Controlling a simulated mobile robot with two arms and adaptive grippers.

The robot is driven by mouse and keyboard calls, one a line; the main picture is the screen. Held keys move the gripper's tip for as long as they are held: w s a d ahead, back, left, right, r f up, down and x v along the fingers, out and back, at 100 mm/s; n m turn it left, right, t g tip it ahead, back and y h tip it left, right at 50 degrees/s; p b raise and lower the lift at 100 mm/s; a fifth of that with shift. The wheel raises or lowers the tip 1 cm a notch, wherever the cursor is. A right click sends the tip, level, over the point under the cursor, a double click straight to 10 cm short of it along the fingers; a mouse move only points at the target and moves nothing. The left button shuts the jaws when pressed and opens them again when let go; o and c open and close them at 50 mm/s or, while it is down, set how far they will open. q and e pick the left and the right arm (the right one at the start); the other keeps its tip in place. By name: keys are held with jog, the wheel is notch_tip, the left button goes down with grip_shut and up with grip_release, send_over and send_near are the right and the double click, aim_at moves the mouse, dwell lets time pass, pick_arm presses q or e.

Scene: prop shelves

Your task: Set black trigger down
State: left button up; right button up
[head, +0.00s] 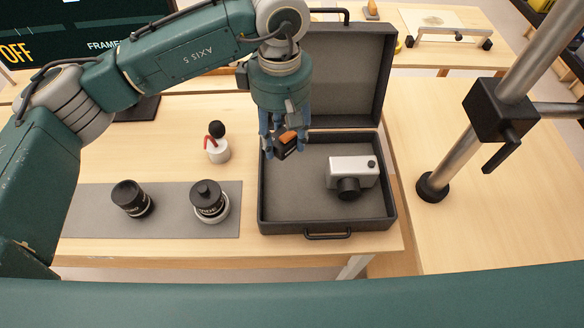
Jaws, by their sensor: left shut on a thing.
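My left gripper (284,146) reaches down from above into the left rear part of an open dark case (263,212). It is shut on the black trigger (290,148), a small black block with an orange part on top. The fingers partly hide the trigger. I cannot tell whether the trigger touches the grey case floor or hangs just above it. My right gripper is not in view.
A silver camera (352,172) sits in the case's right half. The raised lid (345,75) stands behind. Two black lenses (131,198) (208,200) stand on a grey mat (170,225). A white pot with a red-and-black item (217,150) stands behind them. A metal stand (452,158) is right.

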pick_arm(q)
notch_tip(320, 180, down, 9)
jog(key=shift+f+p, duration=0.1)
jog(key=shift+p, duration=1)
jog(key=shift+f, duration=0.5)
notch_tip(320, 180, down, 4)
jog(key=shift+r+p, duration=0.1)
jog(key=shift+p, duration=0.5)
jog(key=o, duration=1.3)
